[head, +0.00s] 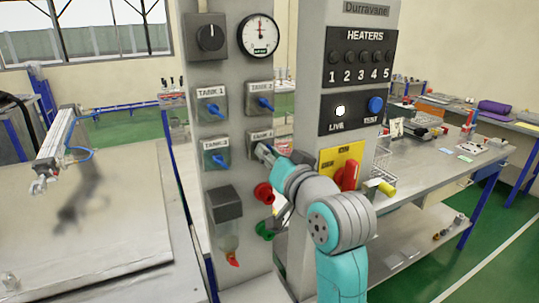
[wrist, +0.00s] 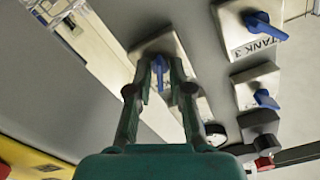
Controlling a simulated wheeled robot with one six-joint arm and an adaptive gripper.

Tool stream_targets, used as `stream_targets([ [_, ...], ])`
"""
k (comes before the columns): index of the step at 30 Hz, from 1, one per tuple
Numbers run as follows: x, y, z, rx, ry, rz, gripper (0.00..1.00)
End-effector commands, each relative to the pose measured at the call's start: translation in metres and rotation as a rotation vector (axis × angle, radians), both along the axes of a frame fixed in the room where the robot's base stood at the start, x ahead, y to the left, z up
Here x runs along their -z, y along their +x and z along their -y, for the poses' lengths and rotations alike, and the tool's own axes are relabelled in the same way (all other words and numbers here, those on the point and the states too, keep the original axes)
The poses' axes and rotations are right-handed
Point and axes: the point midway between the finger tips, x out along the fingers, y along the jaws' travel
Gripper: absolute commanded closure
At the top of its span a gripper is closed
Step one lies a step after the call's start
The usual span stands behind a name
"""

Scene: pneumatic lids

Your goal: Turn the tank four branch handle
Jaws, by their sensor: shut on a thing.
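The tank four branch handle (wrist: 159,73) is a blue lever on a pale square plate, seen in the wrist view between my two fingers. My gripper (wrist: 161,64) is shut on it, with one finger on each side. In the head view, my gripper (head: 265,153) reaches the lower right valve plate (head: 258,135) on the grey column, and hides its handle and most of its label. The lever lies roughly in line with my fingers in the wrist view.
Blue handles for tank 1 (head: 213,108), tank 2 (head: 265,103) and tank 3 (head: 219,160) are close by. Red (head: 263,193) and green (head: 265,230) fittings sit below. A heater panel (head: 358,75) and a red handle on a yellow plate (head: 327,165) stand right.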

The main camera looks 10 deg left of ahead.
Motion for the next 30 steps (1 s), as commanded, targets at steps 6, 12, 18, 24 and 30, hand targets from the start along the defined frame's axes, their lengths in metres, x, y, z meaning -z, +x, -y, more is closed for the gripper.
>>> stream_targets([
  [6,0.0009,0.0001,0.0002,0.000,0.133,-0.093,1.00],
  [12,0.0009,0.0002,0.0003,0.000,0.220,-0.151,1.00],
  [18,0.0011,0.0002,0.0003,0.000,0.266,-0.183,1.00],
  [24,0.0011,0.0003,0.0004,0.001,0.281,-0.193,1.00],
  [30,0.0012,0.0003,0.0004,0.001,0.282,-0.194,1.00],
])
